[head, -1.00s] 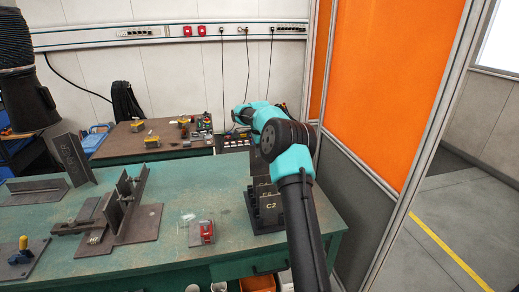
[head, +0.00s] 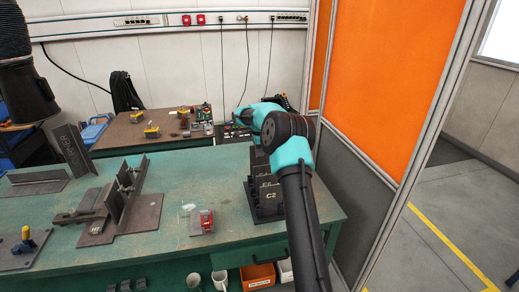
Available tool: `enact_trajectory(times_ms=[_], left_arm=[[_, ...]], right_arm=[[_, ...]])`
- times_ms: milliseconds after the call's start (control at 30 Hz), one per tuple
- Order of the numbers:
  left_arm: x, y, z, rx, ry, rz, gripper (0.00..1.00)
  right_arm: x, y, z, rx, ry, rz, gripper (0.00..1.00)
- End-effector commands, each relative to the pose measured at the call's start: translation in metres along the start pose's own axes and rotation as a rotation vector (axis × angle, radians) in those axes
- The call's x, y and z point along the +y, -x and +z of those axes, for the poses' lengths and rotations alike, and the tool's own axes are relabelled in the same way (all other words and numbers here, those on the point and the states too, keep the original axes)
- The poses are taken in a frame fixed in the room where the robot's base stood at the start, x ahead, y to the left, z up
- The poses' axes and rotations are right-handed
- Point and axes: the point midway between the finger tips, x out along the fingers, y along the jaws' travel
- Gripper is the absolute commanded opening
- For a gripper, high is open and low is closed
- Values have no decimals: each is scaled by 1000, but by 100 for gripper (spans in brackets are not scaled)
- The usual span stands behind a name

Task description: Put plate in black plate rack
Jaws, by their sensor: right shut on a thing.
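The black plate rack (head: 266,215) stands near the right end of the green table, with dark plates upright in it. The front plate (head: 271,196) is marked C2, and another marked plate (head: 265,183) stands behind it. My right gripper (head: 257,150) is at the back of the rack, mostly hidden behind my teal and black wrist. It is shut on a dark plate, of which only a small part shows; whether it touches the rack cannot be told. My left gripper is out of view.
A red clamp-like part (head: 206,221) sits on a small plate left of the rack. A welded steel assembly (head: 125,205) stands further left. An orange panel (head: 385,85) rises close to my arm's right. The table's middle back is clear.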

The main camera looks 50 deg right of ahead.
Motion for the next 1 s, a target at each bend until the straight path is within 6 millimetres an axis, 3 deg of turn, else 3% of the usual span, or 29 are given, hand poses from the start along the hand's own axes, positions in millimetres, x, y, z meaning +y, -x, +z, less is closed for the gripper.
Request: enact_trajectory(times_ms=[1000], left_arm=[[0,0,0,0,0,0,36]], right_arm=[[-1,-49,0,1,0,-2,0]])
